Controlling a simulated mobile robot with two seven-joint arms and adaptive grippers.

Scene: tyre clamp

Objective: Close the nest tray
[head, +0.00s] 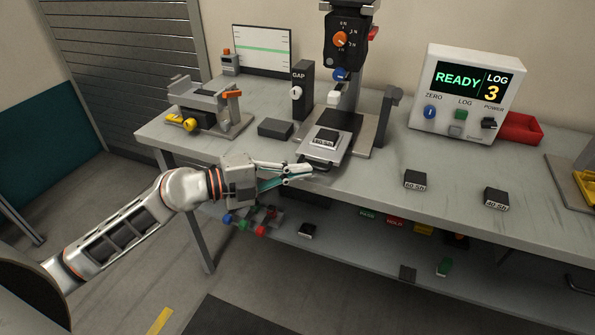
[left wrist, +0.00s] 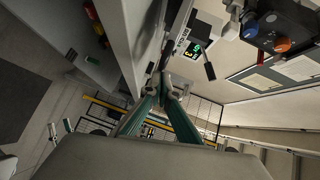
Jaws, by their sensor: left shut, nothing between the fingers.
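The nest tray (head: 333,145) is a light metal plate sticking out at the front of the tester's dark base, near the bench's front edge. My right gripper is not in view.
The tester column (head: 346,45) stands behind the tray, with a GAP post (head: 302,90) to its left. A clamp fixture (head: 210,107) is at left. A display box (head: 467,93) reads READY, LOG 3. Two dark blocks (head: 415,180) (head: 496,197) lie at right. A lower shelf holds small items.

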